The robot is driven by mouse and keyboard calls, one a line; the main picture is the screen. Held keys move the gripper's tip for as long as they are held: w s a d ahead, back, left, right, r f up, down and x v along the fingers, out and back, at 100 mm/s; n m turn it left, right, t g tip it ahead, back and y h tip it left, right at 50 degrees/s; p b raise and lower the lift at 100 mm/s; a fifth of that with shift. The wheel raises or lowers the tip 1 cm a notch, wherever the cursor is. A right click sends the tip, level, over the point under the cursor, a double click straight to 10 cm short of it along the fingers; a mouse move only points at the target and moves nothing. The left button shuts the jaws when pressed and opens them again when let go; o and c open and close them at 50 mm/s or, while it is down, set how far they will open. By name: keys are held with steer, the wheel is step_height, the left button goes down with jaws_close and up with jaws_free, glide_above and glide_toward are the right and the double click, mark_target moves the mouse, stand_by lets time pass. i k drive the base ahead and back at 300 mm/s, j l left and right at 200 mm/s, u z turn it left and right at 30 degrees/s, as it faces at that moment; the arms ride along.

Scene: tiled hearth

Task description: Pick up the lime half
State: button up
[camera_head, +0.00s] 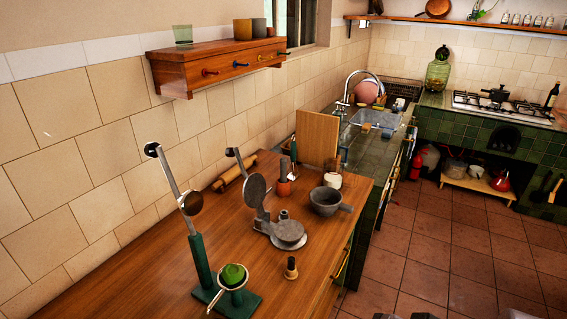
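The lime half (234,273) is a green dome sitting in a round metal cup. The cup is on the green base of an upright lever press (203,262) at the near end of the wooden counter (150,270). The dome faces up, and its underside is hidden in the cup. The press lever is raised, leaning up and to the left.
A tortilla press (288,233) stands open behind the lime, with a small wooden-handled tool (291,268) nearer. A grey mortar (325,201), a cutting board (317,139) and a rolling pin (235,170) are farther back. A wooden wall shelf (215,62) overhangs the counter.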

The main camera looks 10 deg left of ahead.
mark_target(232, 274)
steer(key=i+l+u, duration=0.1)
steer(key=i+u, duration=0.15)
steer(key=u, duration=0.2)
steer(key=i+l+u, duration=0.15)
steer(key=u, duration=0.25)
steer(key=i+l+u, duration=0.25)
steer(key=u, duration=0.2)
steer(key=i+l+u, duration=0.2)
steer(key=l+u, duration=0.2)
steer(key=j, duration=0.1)
